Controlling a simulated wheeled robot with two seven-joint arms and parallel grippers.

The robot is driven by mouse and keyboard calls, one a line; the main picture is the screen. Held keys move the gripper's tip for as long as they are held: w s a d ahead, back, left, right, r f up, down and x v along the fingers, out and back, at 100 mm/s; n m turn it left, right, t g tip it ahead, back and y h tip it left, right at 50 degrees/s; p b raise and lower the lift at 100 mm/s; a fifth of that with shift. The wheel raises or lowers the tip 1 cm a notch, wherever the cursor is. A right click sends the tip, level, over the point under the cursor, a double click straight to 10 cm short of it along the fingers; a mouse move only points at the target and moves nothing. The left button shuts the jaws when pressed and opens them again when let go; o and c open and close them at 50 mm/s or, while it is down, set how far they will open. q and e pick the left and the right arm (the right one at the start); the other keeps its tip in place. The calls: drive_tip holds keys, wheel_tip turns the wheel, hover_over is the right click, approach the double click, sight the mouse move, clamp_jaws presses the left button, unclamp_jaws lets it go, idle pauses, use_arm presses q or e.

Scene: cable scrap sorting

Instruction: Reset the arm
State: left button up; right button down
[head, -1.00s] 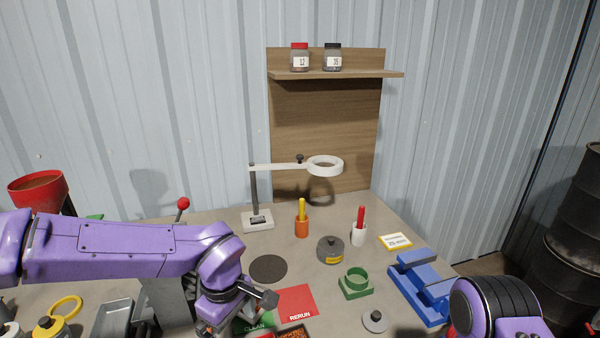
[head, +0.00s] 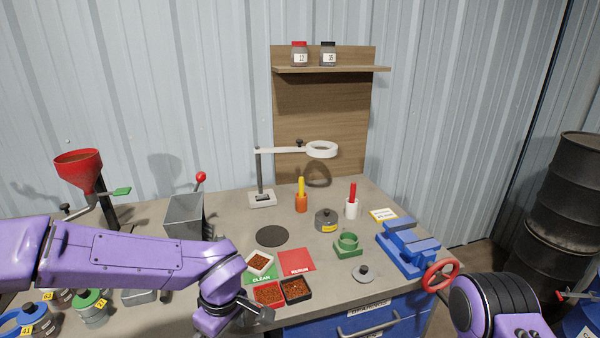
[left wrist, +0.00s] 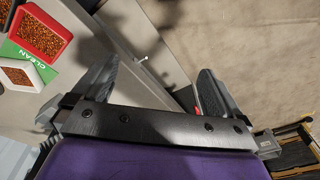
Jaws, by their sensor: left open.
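My left arm (head: 150,255) comes in from the left in the head view, its wrist in front of the sample trays near the table's front edge. My left gripper (left wrist: 155,85) shows in the left wrist view with its two fingers wide apart and nothing between them. It is over the table's front edge and the floor. In the head view the gripper is mostly hidden by the wrist. Only a purple and black part of my right arm (head: 497,308) shows at the lower right; its gripper is out of view.
A green CLEAN mat (head: 262,279) and red RERUN mat (head: 297,262) lie beside a white tray (head: 249,269), red tray (head: 256,294) and black tray (head: 308,292), all with granules. A blue vise (head: 405,250) and drawer front (head: 380,321) are at right. Dark drums (head: 575,190) stand beyond.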

use_arm(q)
drive_tip(key=s+a+f+m+t+y+b, duration=0.1)
drive_tip(key=s+a+f+y, duration=0.2)
drive_tip(key=f, duration=0.4)
drive_tip(key=s+a+f+t+b, duration=0.1)
drive_tip(key=s+a+f, duration=0.1)
drive_tip(key=a+f, duration=0.4)
drive_tip(key=s+a+f+m+y+b, duration=0.1)
drive_tip(key=s+a+f+y, duration=0.15)
drive_tip(key=f, duration=0.55)
drive_tip(key=s+a+f+m+h, duration=0.1)
drive_tip(key=s+a+f, duration=0.1)
drive_tip(key=s+f, duration=0.2)
drive_tip(key=s+a+f+m+t+h+b, duration=0.1)
drive_tip(key=s+f, duration=0.3)
drive_tip(key=s, duration=0.6)
drive_tip(key=shift+a+f+m+h, duration=0.2)
drive_tip(key=shift+a+m+h, duration=0.2)
drive_tip(key=shift+m, duration=0.4)
drive_tip(key=shift+s, duration=0.1)
